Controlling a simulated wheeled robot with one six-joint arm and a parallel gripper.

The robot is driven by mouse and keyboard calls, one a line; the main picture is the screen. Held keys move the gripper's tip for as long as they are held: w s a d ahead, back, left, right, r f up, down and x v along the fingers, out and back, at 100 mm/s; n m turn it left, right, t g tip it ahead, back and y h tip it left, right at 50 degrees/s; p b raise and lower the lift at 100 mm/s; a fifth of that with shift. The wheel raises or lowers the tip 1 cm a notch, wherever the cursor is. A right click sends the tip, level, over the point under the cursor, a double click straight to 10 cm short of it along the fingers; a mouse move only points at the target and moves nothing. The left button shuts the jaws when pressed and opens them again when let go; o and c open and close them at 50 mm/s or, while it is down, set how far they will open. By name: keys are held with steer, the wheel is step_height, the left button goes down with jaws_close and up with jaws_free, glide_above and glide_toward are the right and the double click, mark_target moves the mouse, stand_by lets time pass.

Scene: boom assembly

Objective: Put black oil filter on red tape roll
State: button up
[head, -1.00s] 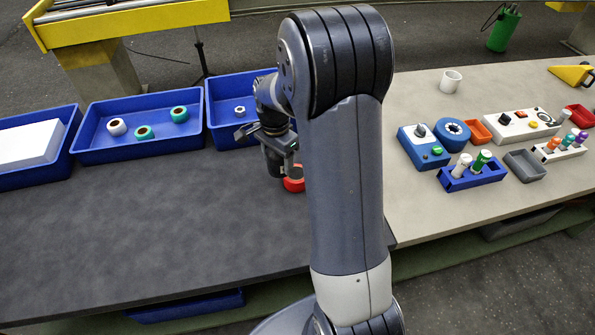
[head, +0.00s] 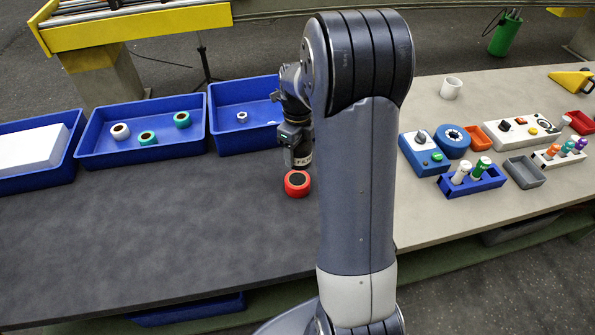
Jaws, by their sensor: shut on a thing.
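The red tape roll (head: 297,191) lies flat on the dark table top, just left of my upright arm link in the head view. Its middle looks dark. The black oil filter (head: 302,157) shows as a small dark cylinder with white lettering, partly hidden by my arm. My gripper (head: 295,140) is shut on the filter and holds it upright. In the picture the filter is directly above the far edge of the roll. I cannot tell whether it is over the roll or behind it, or whether they touch.
A blue bin (head: 85,156) with white and green rolls and another blue bin (head: 216,104) with a small nut-like part stand at the back left. A blue tube holder (head: 486,184) and boxes stand on the light table at right. The dark table's front is clear.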

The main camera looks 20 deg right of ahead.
steer(key=shift+f+p, duration=0.45)
steer(key=shift+f, duration=3.15)
steer(key=shift+f, duration=0.2)
steer(key=o, duration=1.1)
steer(key=shift+o, duration=0.2)
step_height(320, 180, up, 12)
steer(key=shift+r+b, duration=0.2)
steer(key=shift+b, duration=0.4)
